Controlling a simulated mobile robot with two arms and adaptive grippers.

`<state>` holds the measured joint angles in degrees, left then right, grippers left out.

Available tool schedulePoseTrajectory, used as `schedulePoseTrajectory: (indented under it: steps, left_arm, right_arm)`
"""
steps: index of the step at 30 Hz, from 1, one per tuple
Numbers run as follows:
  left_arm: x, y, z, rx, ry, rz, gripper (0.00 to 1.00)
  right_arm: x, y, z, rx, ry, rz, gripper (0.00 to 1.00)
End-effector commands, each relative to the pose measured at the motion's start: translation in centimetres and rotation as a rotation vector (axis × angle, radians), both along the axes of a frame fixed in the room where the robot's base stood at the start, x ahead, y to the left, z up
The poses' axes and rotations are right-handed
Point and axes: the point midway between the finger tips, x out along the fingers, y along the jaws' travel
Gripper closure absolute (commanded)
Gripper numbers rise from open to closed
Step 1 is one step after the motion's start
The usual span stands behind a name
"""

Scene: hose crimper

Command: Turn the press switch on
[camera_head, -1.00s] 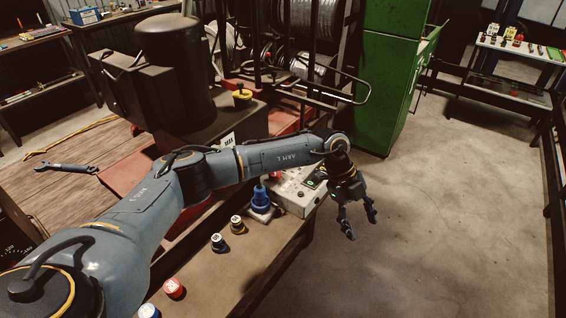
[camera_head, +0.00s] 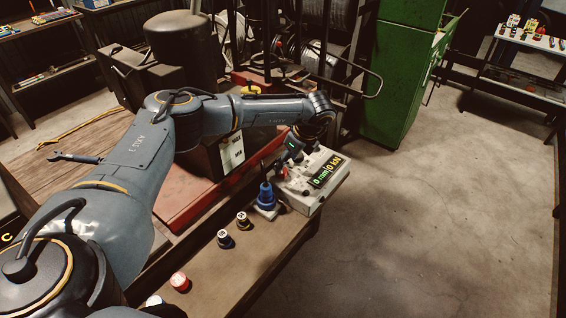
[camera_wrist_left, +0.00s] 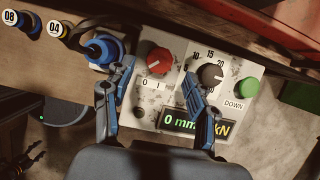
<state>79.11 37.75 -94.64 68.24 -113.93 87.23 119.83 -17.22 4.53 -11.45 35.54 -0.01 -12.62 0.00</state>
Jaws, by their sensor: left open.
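The press control box (camera_head: 318,195) stands at the bench's end, with a lit display (camera_head: 325,172) that also shows in the left wrist view (camera_wrist_left: 186,124). Its red switch knob (camera_wrist_left: 159,62) has the marks 0 and 1 below it; its exact setting is hard to read. The red knob also shows in the head view (camera_head: 281,173). My left gripper (camera_wrist_left: 158,74) is open above the panel, one finger on each side of the red knob; I cannot tell whether they touch it. In the head view my left gripper (camera_head: 288,158) is partly hidden.
A black numbered dial (camera_wrist_left: 210,75) lies by the right finger, and a green DOWN button (camera_wrist_left: 245,88) beyond it. A blue tool (camera_head: 265,195) stands left of the box. Several labelled dies (camera_head: 243,219) line the bench. A green cabinet (camera_head: 405,80) stands behind.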

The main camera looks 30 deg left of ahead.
Motion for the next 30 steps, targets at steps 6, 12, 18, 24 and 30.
schedulePoseTrajectory:
  steps: [6, 12, 18, 24, 30]
  left_arm:
    - [0.1, 1.2, -3.0, 0.000, 0.002, 0.000, 0.43]
    - [0.2, 1.7, -4.2, -0.001, 0.000, -0.001, 0.43]
    - [0.2, 1.7, -4.4, -0.001, -0.001, -0.002, 0.43]
    - [0.2, 1.7, -4.3, -0.001, 0.000, -0.001, 0.71]
    - [0.2, 1.7, -4.3, -0.001, 0.000, -0.001, 0.97]
  right_arm:
    - [0.0, 0.0, 1.2, 0.000, 0.001, 0.000, 0.43]
    - [0.0, 0.0, 1.4, 0.000, 0.001, 0.000, 0.43]
    - [0.0, 0.0, 1.3, 0.000, 0.001, 0.000, 0.43]
    - [0.0, 0.0, 1.3, 0.000, 0.000, 0.000, 0.43]
    - [0.0, 0.0, 1.3, 0.000, 0.000, 0.000, 0.43]
